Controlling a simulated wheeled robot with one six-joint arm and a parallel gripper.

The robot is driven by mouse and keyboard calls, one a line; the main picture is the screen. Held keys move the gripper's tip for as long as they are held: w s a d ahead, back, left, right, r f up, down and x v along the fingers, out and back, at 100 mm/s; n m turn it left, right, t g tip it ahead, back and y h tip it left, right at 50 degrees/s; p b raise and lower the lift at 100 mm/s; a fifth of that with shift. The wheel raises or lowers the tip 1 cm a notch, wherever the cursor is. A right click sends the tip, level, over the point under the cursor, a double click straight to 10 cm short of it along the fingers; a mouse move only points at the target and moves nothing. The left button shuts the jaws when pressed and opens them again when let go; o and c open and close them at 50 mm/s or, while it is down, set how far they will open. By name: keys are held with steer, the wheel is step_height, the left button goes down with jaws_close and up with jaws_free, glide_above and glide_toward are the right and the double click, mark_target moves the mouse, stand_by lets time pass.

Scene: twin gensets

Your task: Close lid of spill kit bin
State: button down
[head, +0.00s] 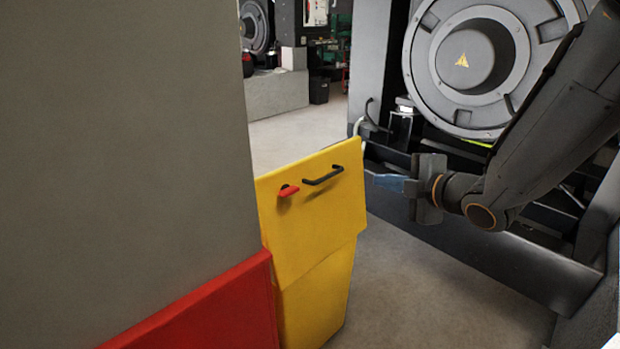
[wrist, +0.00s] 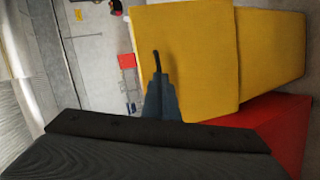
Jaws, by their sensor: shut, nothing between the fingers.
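The yellow spill kit bin (head: 318,295) stands at the middle of the head view, partly hidden behind a grey block. Its yellow lid panel (head: 312,225) hangs steeply tilted over the bin's body, with a black handle (head: 323,176) and a red latch (head: 288,190) on its visible face. My gripper (head: 370,178) is shut and empty, its blue fingers pointing left just beside the panel's right edge. In the wrist view the shut fingers (wrist: 156,60) overlap the yellow panel (wrist: 200,50), with the bin body (wrist: 270,45) beyond it. I cannot tell whether they touch it.
A large grey block (head: 120,150) with a red base (head: 215,305) fills the left of the head view. A dark genset (head: 475,65) on a black frame stands right, behind my arm. Open floor (head: 430,285) lies between the bin and the frame.

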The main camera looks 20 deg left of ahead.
mark_target(299, 164)
steer(key=s+a+r+n+g+y+b, duration=0.1)
steer(key=s+a+n+g+y, duration=0.25)
steer(key=a+n, duration=0.35)
steer(key=shift+m+t, duration=0.45)
steer(key=shift+m, duration=0.15)
steer(key=p+x, duration=0.1)
steer(key=x, duration=0.3)
steer(key=p+x, duration=0.1)
steer(key=x, duration=0.4)
steer(key=p+x, duration=0.1)
steer(key=x, duration=0.4)
steer(key=shift+s+a+r, duration=0.1)
steer(key=shift+s+r, duration=0.05)
steer(key=shift+r, duration=0.2)
